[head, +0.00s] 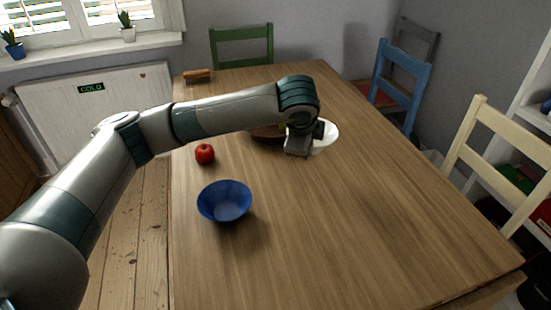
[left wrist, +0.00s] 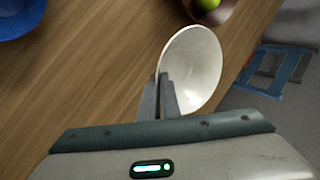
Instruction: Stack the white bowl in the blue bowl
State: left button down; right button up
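The white bowl (head: 327,137) is on the far half of the table in the head view, partly hidden behind my left gripper (head: 297,150). In the left wrist view the white bowl (left wrist: 195,72) has its left rim between the fingertips of my left gripper (left wrist: 159,82), which are close together on it. I cannot tell whether the bowl touches the table. The blue bowl (head: 224,203) stands upright and empty on the near left part of the table. Its edge also shows in the left wrist view (left wrist: 18,18). My right gripper is not in view.
A brown bowl (head: 265,136) with a green fruit (left wrist: 208,4) stands beside the white bowl, partly hidden by my arm. A red apple (head: 205,154) lies beyond the blue bowl. A brush-like object (head: 198,76) lies at the far edge. The table's right side is clear; chairs surround it.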

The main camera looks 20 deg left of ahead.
pick_arm(q)
jog(key=a+f, duration=0.1)
jog(key=a, duration=0.2)
jog(key=a+f, duration=0.2)
jog(key=a, duration=0.1)
jog(key=a+f, duration=0.2)
jog(key=a, duration=0.1)
jog(key=shift+s+f, duration=0.15)
jog(key=shift+a+f, duration=0.3)
jog(key=shift+a, duration=0.2)
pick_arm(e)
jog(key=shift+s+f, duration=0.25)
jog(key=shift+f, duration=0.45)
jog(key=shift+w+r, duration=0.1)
pick_arm(q)
jog(key=shift+f, duration=2)
jog(key=shift+f+p, duration=0.1)
jog(key=shift+p, duration=0.2)
jog(key=c, duration=2)
grip_release()
jog(key=shift+s, duration=0.1)
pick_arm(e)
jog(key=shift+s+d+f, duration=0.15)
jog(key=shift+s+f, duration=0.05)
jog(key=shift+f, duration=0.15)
